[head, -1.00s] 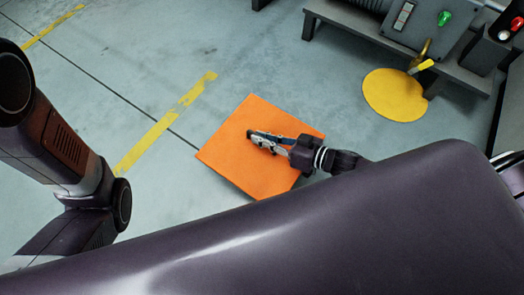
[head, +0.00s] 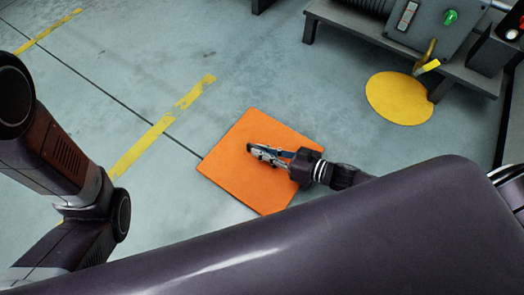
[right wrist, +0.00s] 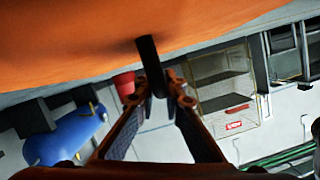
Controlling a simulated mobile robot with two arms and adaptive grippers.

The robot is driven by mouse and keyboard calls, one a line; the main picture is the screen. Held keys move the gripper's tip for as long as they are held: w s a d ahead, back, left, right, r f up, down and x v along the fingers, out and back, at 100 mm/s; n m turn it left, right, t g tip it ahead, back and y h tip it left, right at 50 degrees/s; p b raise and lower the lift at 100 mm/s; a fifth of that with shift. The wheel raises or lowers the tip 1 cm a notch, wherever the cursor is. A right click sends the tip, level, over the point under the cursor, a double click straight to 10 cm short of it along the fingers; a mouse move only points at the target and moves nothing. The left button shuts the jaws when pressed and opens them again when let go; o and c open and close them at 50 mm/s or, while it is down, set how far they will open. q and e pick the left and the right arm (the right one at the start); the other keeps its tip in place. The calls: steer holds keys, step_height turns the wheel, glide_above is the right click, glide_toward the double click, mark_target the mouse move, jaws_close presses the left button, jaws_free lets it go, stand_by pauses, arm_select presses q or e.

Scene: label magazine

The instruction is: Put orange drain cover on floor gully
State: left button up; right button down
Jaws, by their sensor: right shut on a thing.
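The orange drain cover (head: 238,178) is a flat square plate in the middle of the head view. My right gripper (head: 258,151) is over its upper face, with the arm coming in from the right. In the right wrist view the cover's orange surface (right wrist: 70,45) fills the top. There, the fingertips of my right gripper (right wrist: 158,85) are shut on the cover's dark handle (right wrist: 149,60). I cannot tell whether the cover touches the floor. No floor gully shows; the floor beneath the cover is hidden. My left arm is at the left, its gripper out of view.
A yellow disc (head: 395,100) lies on the floor at upper right, by a grey machine (head: 418,35) on a dark low frame (head: 375,35). Worn yellow tape (head: 150,142) and a dark floor line run left of the cover. The floor at upper left is clear.

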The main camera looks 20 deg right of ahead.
steer(key=c, duration=2.5)
jaws_free()
steer(key=shift+f, duration=0.15)
steer(key=o, duration=0.5)
